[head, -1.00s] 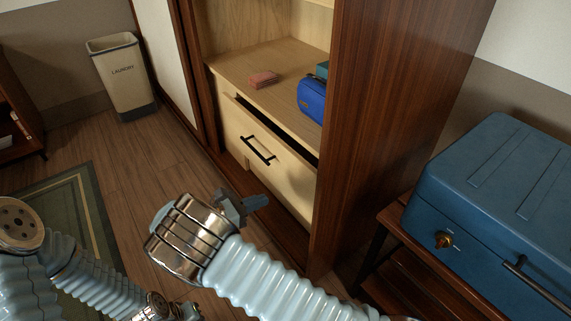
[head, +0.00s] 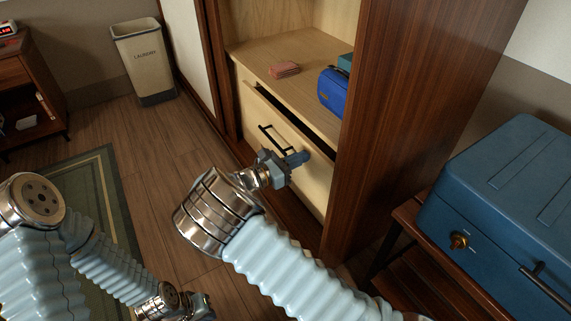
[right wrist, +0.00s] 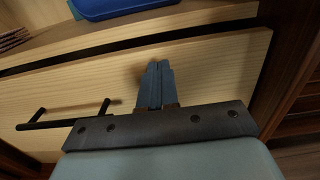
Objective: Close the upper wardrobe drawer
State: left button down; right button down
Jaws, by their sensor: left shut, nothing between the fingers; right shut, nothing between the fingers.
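The upper wardrobe drawer (head: 257,115) has a pale wood front with a black bar handle (head: 272,138). It stands slightly open, with a dark gap along its top edge. My right gripper (head: 303,158) is shut and empty, close in front of the drawer front, to the right of the handle. In the right wrist view its closed fingers (right wrist: 155,82) point at the drawer front (right wrist: 205,75), and the handle (right wrist: 62,118) is on the left. I cannot tell whether the fingertips touch the wood. My left gripper (head: 204,309) is low at the bottom edge, shut and away from the drawer.
A pink folded cloth (head: 285,69) and a blue bag (head: 332,92) lie on the shelf above the drawer. A dark wood wardrobe panel (head: 400,130) stands right of it. A blue case (head: 510,200) rests on a rack at right. A laundry bin (head: 143,65) stands at back left.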

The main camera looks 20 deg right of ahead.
jog(key=shift+w+d, duration=0.15)
jog(key=shift+d, duration=0.3)
jog(key=shift+d, duration=0.1)
jog(key=p+x, duration=0.1)
jog(key=x, duration=0.7)
jog(key=shift+d, duration=0.3)
jog(key=shift+d+r, duration=0.1)
